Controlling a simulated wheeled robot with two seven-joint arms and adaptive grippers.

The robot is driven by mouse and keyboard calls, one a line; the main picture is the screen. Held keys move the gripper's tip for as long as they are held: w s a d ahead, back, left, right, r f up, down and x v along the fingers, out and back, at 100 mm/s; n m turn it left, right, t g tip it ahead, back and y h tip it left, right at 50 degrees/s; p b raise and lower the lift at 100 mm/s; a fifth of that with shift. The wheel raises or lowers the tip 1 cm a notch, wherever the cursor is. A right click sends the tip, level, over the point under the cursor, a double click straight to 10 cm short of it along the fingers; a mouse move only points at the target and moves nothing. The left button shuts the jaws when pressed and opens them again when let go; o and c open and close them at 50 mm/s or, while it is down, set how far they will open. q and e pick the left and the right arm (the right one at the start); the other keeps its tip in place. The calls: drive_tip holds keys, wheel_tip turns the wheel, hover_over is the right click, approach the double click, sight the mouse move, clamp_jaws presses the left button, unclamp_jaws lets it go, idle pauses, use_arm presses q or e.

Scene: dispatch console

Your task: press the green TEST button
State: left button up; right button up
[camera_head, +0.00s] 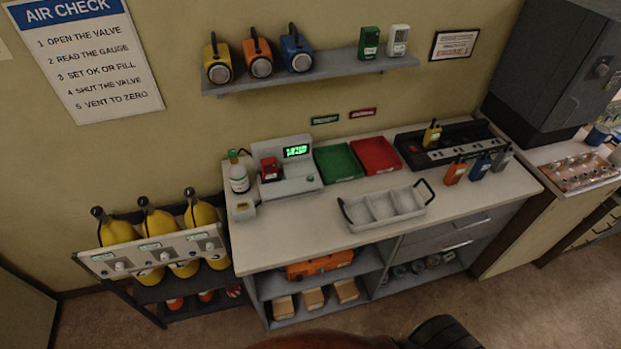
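A light grey tester console (287,187) stands on the left part of the counter, with a lit green display (296,151) at its upper right. A small green button (310,179) shows on the console's lower right face; its lettering is too small to read. A red device (270,169) sits in the left part of the console. Neither of my grippers can be made out in this view, and nothing touches the button.
The counter (290,240) also holds a bottle (238,177) left of the console, a green tray (338,162), a red tray (375,155), a pale divided tray (385,207) and a charger strip (446,150) with radios. Bare counter lies in front of the console.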

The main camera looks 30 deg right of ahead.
clamp_jaws()
drive_tip(key=shift+d, duration=0.1)
idle(1.3)
